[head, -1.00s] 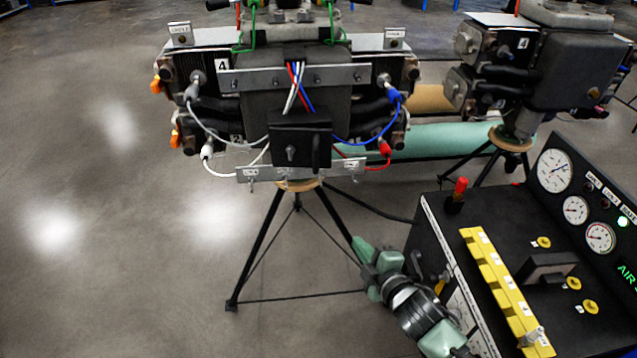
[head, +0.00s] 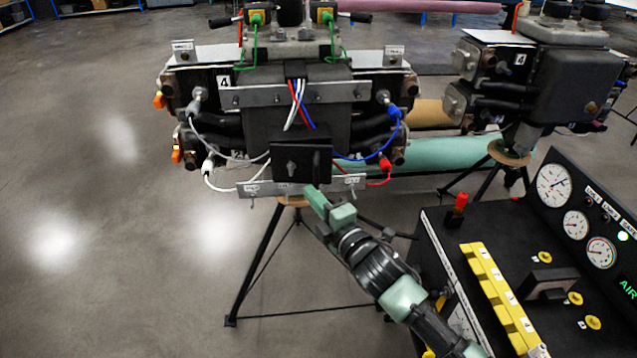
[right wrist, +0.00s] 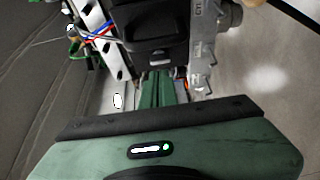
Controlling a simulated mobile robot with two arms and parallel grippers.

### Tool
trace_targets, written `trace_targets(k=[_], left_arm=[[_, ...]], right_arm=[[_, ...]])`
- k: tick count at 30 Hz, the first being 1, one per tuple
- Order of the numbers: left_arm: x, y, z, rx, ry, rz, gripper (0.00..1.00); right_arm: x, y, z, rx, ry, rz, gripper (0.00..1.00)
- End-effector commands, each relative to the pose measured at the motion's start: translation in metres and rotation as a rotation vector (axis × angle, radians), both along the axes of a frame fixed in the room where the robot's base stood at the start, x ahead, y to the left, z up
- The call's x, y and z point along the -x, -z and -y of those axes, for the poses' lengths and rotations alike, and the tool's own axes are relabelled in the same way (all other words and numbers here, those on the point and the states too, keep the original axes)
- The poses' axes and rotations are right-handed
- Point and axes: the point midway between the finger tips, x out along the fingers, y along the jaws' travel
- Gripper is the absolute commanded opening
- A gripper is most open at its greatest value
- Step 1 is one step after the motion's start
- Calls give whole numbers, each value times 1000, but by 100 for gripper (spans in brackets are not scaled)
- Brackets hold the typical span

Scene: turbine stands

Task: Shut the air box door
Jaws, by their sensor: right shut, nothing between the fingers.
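The air box looks to be the black box (head: 301,160) with a small grey latch knob, low on the front of the near turbine stand. Its dark front face is toward me; I cannot tell whether the door is fully closed. My right gripper (head: 313,194) is shut and empty, just below the box's lower edge; contact cannot be told. In the right wrist view the green fingers (right wrist: 160,88) are together, pointing at the dark box (right wrist: 155,35) just beyond them. My left gripper is not in view.
Red, blue and white cables hang around the box, and a metal strip (head: 350,183) runs below it. A black tripod (head: 262,262) carries the stand. A control console (head: 590,270) with gauges and a yellow rail (head: 495,295) stands at the right. The left floor is clear.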

Motion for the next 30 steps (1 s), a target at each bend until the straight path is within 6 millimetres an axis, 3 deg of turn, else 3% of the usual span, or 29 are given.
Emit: trace_targets(k=[6,20,27,30], left_arm=[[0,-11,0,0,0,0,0],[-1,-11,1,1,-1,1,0],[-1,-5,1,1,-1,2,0],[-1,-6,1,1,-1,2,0]], right_arm=[[-25,-1,10,3,4,-1,0],[-31,1,13,2,4,0,0],[-54,1,28,5,5,2,0],[-56,1,28,2,3,0,0]])
